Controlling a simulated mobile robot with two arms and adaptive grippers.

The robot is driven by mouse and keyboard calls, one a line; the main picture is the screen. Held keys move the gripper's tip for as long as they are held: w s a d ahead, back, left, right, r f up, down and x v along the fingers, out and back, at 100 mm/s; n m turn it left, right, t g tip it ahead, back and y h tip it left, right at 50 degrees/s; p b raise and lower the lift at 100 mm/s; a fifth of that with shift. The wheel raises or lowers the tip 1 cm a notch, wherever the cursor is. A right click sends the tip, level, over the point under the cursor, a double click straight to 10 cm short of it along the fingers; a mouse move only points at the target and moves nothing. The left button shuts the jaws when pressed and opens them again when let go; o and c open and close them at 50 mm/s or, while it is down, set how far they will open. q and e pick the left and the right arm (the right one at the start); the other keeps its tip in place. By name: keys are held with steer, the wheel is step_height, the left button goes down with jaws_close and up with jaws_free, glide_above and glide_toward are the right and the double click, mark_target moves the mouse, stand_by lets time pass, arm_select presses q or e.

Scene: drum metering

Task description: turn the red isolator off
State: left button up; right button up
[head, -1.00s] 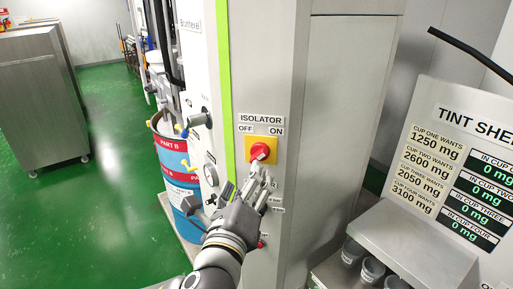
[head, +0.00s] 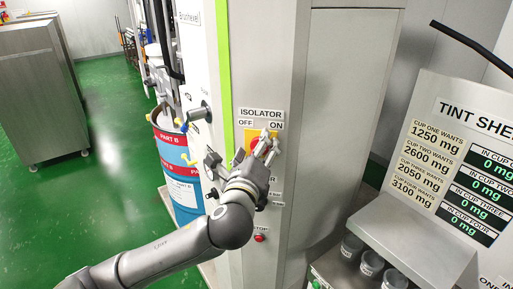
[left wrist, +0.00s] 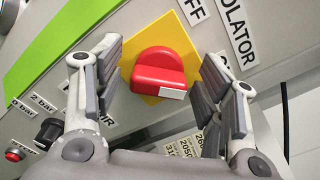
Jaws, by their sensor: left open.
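The red isolator knob (head: 256,143) sits on a yellow plate (head: 248,133) under the ISOLATOR, OFF and ON labels. My left gripper (head: 240,153) is in front of it and partly hides it in the head view. In the left wrist view the red knob (left wrist: 160,72) lies between the fingers of my open left gripper (left wrist: 160,68), with space on both sides. The knob's white mark is at its lower right end there, away from the OFF label (left wrist: 191,10). The ON label (head: 278,125) shows in the head view. My right gripper is not in view.
A red button (head: 259,238) and a black knob (left wrist: 48,132) sit lower on the same panel. A Part B drum (head: 172,150) with valves stands left. The tint shelf (head: 412,240) with cups is at right. Green floor is open at left.

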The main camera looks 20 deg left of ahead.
arm_select(q)
steer(key=shift+c, duration=0.3)
steer(key=c, duration=1)
steer(key=shift+o, duration=0.2)
steer(key=shift+n, duration=0.3)
steer(key=n, duration=0.2)
steer(key=shift+f+n+b, duration=0.2)
steer(key=shift+n+b, duration=0.1)
steer(key=shift+b, duration=0.05)
steer(key=n, duration=0.5)
steer(key=shift+f+n+b, duration=0.1)
steer(key=shift+n+b, duration=0.2)
steer(key=shift+b, duration=0.1)
steer(key=n, duration=0.4)
steer(key=shift+f, duration=0.1)
steer(key=n, duration=0.5)
steer(key=shift+f+b, duration=0.1)
steer(key=shift+b, duration=0.2)
